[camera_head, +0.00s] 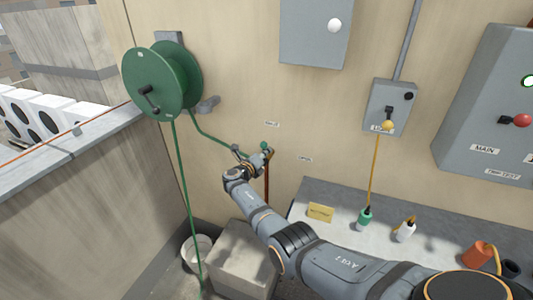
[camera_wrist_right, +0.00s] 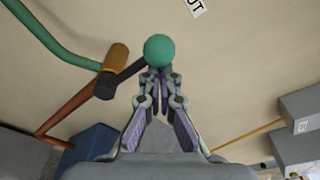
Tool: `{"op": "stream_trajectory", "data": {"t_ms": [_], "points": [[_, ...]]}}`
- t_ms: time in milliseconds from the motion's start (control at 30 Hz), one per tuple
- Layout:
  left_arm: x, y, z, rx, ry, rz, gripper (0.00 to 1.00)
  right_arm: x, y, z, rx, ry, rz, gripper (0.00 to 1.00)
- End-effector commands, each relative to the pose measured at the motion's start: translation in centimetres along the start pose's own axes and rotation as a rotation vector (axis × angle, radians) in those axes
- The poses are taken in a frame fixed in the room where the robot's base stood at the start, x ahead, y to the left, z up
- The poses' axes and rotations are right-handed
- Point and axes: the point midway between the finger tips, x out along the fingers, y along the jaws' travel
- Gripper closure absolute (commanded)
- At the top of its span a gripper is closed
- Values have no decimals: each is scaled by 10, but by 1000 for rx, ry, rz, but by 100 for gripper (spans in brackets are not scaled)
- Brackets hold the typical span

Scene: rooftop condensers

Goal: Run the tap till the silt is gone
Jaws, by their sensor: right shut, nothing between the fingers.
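The tap has a brass body (camera_wrist_right: 117,56) and a dark lever that ends in a green ball knob (camera_wrist_right: 160,49); the knob also shows in the head view (camera_head: 265,146). My right gripper (camera_wrist_right: 158,76) is shut and empty, its fingertips right at the knob; I cannot tell whether they touch it. In the head view my right gripper (camera_head: 256,160) partly covers the tap. A copper pipe (camera_head: 266,188) runs down from the tap. A green hose (camera_head: 215,143) links the tap to the green reel (camera_head: 155,82). No running water or silt is visible. My left gripper is out of view.
Another length of hose hangs past a white bucket (camera_head: 189,252) beside a concrete block (camera_head: 238,262). A grey bench (camera_head: 325,195) holds a yellow tag (camera_head: 320,212) and small coloured items. Grey boxes (camera_head: 389,100) are on the wall. A parapet (camera_head: 75,145) stands at left.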

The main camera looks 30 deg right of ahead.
Motion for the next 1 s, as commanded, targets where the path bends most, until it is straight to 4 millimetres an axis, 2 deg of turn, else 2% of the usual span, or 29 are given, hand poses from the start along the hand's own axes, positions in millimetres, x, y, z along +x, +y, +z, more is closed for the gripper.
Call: {"op": "stream_trajectory", "data": {"t_ms": [167,500,600,933,1000], "points": [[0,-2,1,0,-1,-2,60,-6,1,0,2,-1,0,100],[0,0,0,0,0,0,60,-62,1,0,2,-1,2,100],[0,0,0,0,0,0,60,-72,1,0,1,0,1,100],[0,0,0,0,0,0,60,-75,1,-1,0,1,1,100],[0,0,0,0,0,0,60,-75,7,-8,15,6,16,100]]}}
